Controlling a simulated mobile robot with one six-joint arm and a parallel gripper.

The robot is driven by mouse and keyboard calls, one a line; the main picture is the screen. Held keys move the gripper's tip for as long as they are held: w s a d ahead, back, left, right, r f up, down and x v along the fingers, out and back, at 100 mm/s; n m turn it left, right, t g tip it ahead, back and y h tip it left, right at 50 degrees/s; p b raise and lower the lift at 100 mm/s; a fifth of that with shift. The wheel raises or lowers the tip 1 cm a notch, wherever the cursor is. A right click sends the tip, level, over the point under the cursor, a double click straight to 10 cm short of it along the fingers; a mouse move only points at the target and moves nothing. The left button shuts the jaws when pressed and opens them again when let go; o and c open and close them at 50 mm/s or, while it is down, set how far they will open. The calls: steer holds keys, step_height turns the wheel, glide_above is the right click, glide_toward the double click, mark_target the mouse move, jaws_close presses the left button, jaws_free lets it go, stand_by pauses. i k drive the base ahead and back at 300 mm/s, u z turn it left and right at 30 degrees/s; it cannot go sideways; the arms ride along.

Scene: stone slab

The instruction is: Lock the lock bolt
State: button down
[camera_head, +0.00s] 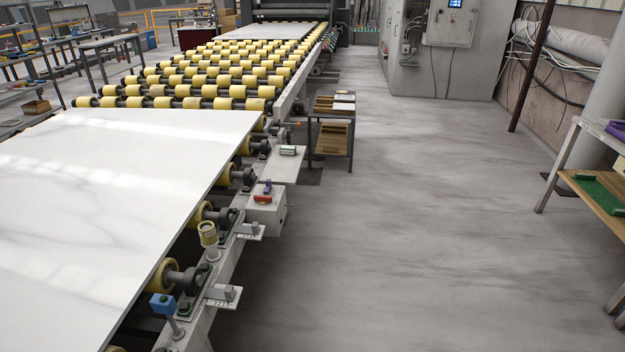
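I cannot tell for certain which part is the lock bolt. A white box (267,214) on the side rail of the roller conveyor carries a small red part (263,198) and a purple part (267,186) on its top. They are too small to tell whether anything there is locked. Nearer, a blue block (163,302) sits on a short post on the same rail. My gripper and arm are not in view.
A large white stone slab (120,190) lies on the conveyor's yellow rollers (205,212) at left. A small shelf cart (333,128) stands beside the rail. A workbench (590,185) is at right. The grey floor (420,220) between is clear. Grey cabinets (425,55) stand behind.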

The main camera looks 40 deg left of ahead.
mark_target(268, 185)
steer(key=z, duration=0.15)
steer(key=i, duration=1.35)
steer(key=u, duration=4.6)
steer(key=i, duration=0.15)
steer(key=z, duration=2.1)
